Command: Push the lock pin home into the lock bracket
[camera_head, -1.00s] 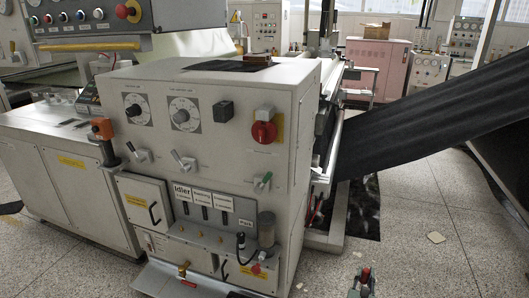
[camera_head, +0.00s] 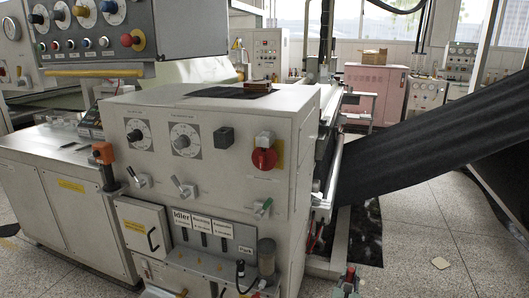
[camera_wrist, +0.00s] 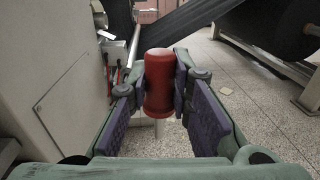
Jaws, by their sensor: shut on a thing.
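In the wrist view my gripper (camera_wrist: 161,95) is shut on a red, waisted handle (camera_wrist: 158,70), which stands upright between the purple finger pads. I cannot pick out the lock bracket for certain in either view.
A grey machine (camera_head: 240,185) with knobs and levers stands left of my gripper. A control box (camera_head: 95,32) overhangs its left side. A black web (camera_head: 425,125) slopes up to the right. Speckled floor (camera_head: 410,245) is mostly clear at right, with a small pale scrap (camera_head: 440,263).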

